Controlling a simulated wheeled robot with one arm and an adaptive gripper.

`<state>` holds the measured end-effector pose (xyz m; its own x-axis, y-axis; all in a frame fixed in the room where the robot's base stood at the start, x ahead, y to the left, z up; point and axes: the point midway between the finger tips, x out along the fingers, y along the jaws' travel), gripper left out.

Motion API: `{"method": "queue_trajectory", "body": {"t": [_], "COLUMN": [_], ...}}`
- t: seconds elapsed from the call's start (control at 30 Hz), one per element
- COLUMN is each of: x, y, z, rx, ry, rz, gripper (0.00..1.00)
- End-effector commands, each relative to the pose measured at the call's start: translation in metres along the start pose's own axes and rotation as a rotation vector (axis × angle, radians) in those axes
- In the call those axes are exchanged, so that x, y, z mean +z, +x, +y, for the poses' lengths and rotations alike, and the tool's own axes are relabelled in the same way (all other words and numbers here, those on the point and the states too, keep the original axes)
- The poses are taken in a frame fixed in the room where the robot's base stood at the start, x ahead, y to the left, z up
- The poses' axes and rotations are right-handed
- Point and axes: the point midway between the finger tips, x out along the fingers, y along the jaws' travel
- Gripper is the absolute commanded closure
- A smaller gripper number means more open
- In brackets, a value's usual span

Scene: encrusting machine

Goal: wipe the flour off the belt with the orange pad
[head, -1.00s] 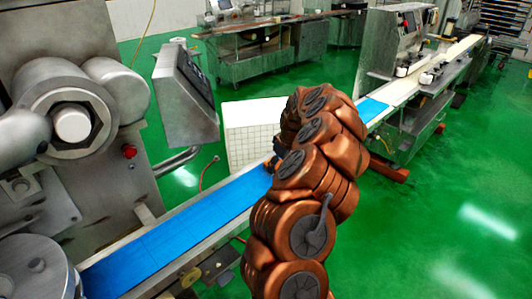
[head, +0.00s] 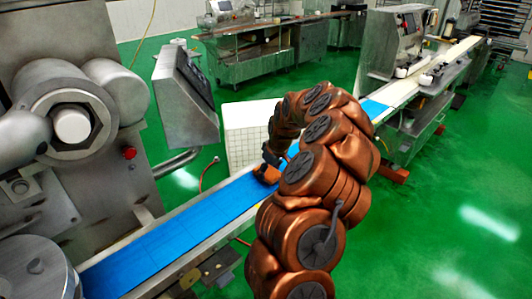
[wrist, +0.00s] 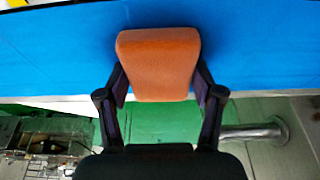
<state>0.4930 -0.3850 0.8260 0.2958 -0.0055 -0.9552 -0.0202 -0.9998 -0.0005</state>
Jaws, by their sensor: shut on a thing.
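The blue belt (head: 170,238) runs diagonally from the lower left, behind my arm, to the upper right. It also fills the top of the wrist view (wrist: 60,50). My gripper (wrist: 160,83) is shut on the orange pad (wrist: 158,62), with one finger on each side of it. In the head view the pad (head: 266,174) is low at the belt, near its middle; I cannot tell if it touches the surface. I make out no flour on the visible belt. Part of the belt is hidden behind my arm.
A grey control panel (head: 183,95) stands behind the belt, and a large machine (head: 70,110) stands at the left. A white gridded box (head: 250,132) is just behind the belt. A second machine (head: 398,60) stands at the upper right. Green floor lies open at the right.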

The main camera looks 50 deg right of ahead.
Motion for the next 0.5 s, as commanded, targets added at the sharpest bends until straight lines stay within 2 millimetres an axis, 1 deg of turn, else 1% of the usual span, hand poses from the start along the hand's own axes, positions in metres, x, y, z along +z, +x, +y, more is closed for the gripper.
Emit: {"method": "queue_trajectory", "body": {"t": [0.5], "x": [-0.002], "y": [0.002], "z": [0.042], "rx": [0.000], "ry": [-0.003], "rz": [-0.001], "gripper": [0.66]}}
